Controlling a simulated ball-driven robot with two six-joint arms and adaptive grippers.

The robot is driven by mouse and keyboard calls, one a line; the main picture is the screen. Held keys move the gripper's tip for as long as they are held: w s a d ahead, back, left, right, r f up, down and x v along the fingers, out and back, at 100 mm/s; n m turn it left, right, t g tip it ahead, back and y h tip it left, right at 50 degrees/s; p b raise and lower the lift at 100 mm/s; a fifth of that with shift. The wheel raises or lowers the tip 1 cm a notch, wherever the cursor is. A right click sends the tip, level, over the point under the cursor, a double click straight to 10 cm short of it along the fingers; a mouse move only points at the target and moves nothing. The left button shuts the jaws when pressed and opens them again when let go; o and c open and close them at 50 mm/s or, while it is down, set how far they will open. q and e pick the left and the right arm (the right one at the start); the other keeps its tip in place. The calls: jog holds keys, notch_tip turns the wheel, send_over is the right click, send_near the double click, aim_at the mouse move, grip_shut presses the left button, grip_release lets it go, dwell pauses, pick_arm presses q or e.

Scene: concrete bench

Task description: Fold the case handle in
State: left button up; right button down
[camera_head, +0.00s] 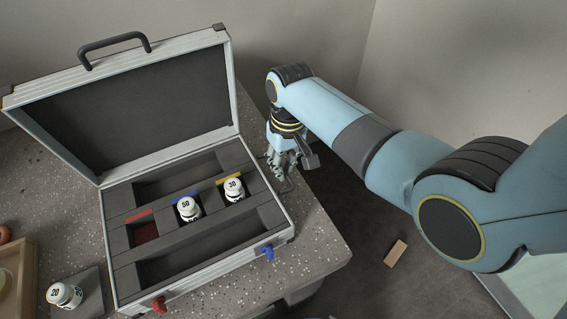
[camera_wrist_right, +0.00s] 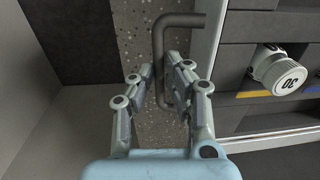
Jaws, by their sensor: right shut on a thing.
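The open case (camera_head: 184,277) stands on the bench with its lid raised at the back. A grey bent side handle (camera_head: 290,187) sticks out from the case's right side, and it also shows in the right wrist view (camera_wrist_right: 158,42). My right gripper (camera_head: 280,168) is at this handle, pointing down beside the case. In the right wrist view my right gripper (camera_wrist_right: 161,70) is shut on the handle's long bar, with a finger on each side. A second, black handle (camera_head: 113,40) stands up on the lid's top edge. My left gripper is out of view.
White bottles marked 50 (camera_head: 188,209) and 30 (camera_head: 233,190) stand in the case. A bottle marked 20 (camera_head: 65,295) is on a dark pad at lower left, near a wooden tray (camera_head: 20,270). Red (camera_head: 158,305) and blue (camera_head: 267,253) latches are on the front. The bench's right edge is close.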

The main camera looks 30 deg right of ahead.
aim_at(279, 186)
jog(key=shift+d+f, duration=0.1)
jog(key=shift+d+f+y, duration=0.1)
jog(key=shift+f+y, duration=0.3)
jog(key=shift+y, duration=0.8)
jog(key=shift+f+y+b, duration=0.45)
jog(key=shift+y+b, duration=0.25)
jog(key=shift+y, duration=0.2)
jog(key=f+y+b, duration=0.1)
jog(key=y+b, duration=0.1)
jog(key=b, duration=0.2)
jog(key=f+y+b, duration=0.1)
jog(key=y+b, duration=0.2)
jog(key=b, duration=0.1)
jog(key=a+f+y+b, duration=0.1)
jog(key=y+b, duration=0.2)
jog(key=shift+a+b, duration=0.1)
jog(key=shift+b, duration=0.3)
jog(key=shift+a+r+y+b, duration=0.15)
jog(key=shift+a+y+b, duration=0.1)
jog(key=shift+y+b, duration=0.55)
jog(key=shift+t, duration=0.3)
jog(key=c, duration=1.4)
grip_release()
